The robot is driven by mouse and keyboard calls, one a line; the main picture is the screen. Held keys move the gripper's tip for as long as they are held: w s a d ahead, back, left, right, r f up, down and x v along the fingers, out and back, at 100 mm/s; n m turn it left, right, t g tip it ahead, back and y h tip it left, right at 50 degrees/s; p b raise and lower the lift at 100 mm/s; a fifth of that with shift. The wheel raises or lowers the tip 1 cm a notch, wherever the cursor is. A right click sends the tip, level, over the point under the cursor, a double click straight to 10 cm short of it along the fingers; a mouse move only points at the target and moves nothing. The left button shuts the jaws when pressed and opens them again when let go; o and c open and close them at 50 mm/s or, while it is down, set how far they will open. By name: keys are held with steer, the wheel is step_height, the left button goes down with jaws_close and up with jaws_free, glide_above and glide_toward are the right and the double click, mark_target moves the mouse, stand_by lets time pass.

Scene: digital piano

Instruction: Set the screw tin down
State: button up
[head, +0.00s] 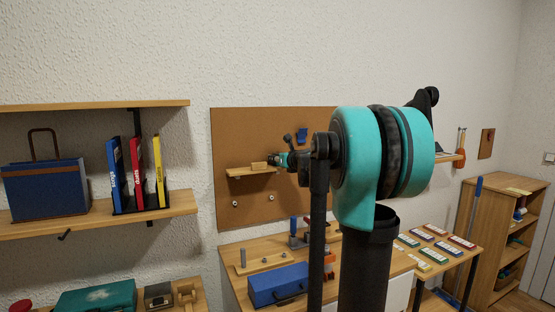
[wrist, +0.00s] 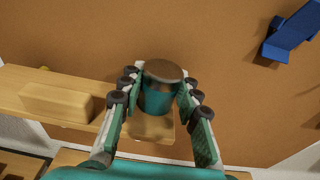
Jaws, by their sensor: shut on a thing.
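The screw tin (wrist: 158,98) is a small teal can with a brown lid, upright in the wrist view. My gripper (wrist: 160,90) is shut on it, with one finger on each side. The tin is over the right end of a narrow wooden shelf (wrist: 150,128) on the cork board. I cannot tell whether its base touches the wood. In the head view my gripper (head: 287,161) is at the right end of the same shelf (head: 246,173); my arm hides much of that area.
A wooden block (wrist: 58,102) lies on the shelf, left of the tin. A blue holder (wrist: 291,33) is on the cork board (head: 235,140) to the upper right. Below, a workbench holds a blue toolbox (head: 279,284) and a wooden rack (head: 263,263).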

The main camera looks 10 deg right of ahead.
steer(key=shift+f, duration=0.1)
steer(key=o, duration=1.2)
steer(key=shift+c, duration=0.2)
steer(key=v, duration=1.2)
